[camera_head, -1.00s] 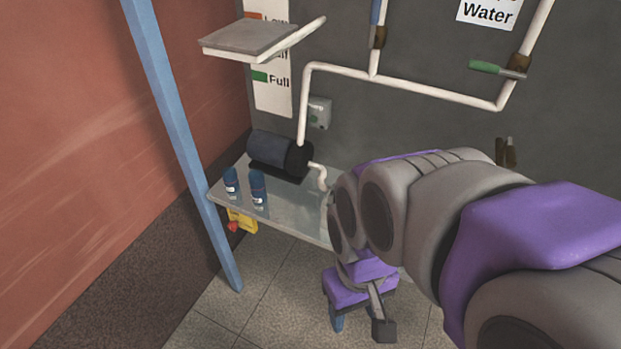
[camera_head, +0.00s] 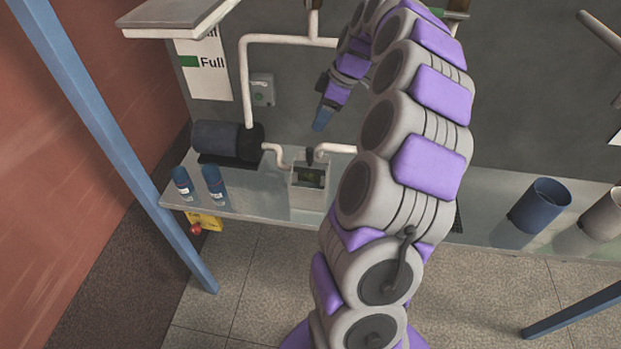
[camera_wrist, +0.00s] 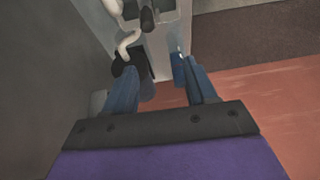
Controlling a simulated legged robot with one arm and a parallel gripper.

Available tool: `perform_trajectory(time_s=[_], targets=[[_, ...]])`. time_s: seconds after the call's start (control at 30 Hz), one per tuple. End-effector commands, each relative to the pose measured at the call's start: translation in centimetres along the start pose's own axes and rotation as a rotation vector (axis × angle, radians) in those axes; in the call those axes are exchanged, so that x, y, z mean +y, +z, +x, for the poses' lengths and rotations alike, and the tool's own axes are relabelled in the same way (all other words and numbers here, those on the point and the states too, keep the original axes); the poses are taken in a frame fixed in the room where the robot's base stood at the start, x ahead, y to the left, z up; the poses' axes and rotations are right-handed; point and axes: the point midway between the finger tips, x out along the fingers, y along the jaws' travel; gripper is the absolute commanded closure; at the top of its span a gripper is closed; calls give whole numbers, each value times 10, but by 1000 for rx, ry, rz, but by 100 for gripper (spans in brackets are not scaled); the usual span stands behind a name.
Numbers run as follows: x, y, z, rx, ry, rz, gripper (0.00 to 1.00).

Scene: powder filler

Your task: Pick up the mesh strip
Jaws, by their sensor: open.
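A small patch of dark grid (camera_head: 457,218), which looks like part of the mesh strip, shows on the bench just right of my arm. My arm hides the rest of it. My gripper (camera_head: 322,118) is above the bench, over the small white box and left of the dark grid, with blue fingers pointing down. In the wrist view my gripper (camera_wrist: 156,72) has its two blue fingers apart with nothing held between them. I cannot make out the mesh strip in the wrist view.
A white box (camera_head: 308,187) with a dark opening, a dark motor (camera_head: 218,139) and two blue bottles (camera_head: 214,184) stand on the bench's left. White pipes (camera_head: 247,80) run behind. A blue cup (camera_head: 540,205) and a grey cup (camera_head: 603,215) stand at right. A blue post (camera_head: 120,155) rises at left.

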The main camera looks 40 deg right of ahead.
Motion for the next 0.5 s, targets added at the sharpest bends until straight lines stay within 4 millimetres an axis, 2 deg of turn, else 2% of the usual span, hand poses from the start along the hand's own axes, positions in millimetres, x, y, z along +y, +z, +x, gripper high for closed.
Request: perform_trajectory(time_s=[0.1, 0.23, 0.5], targets=[[19, 22, -2, 6, 23, -7, 44], [27, 32, 8, 7, 24, -12, 44], [27, 33, 60, 6, 19, -12, 44]])
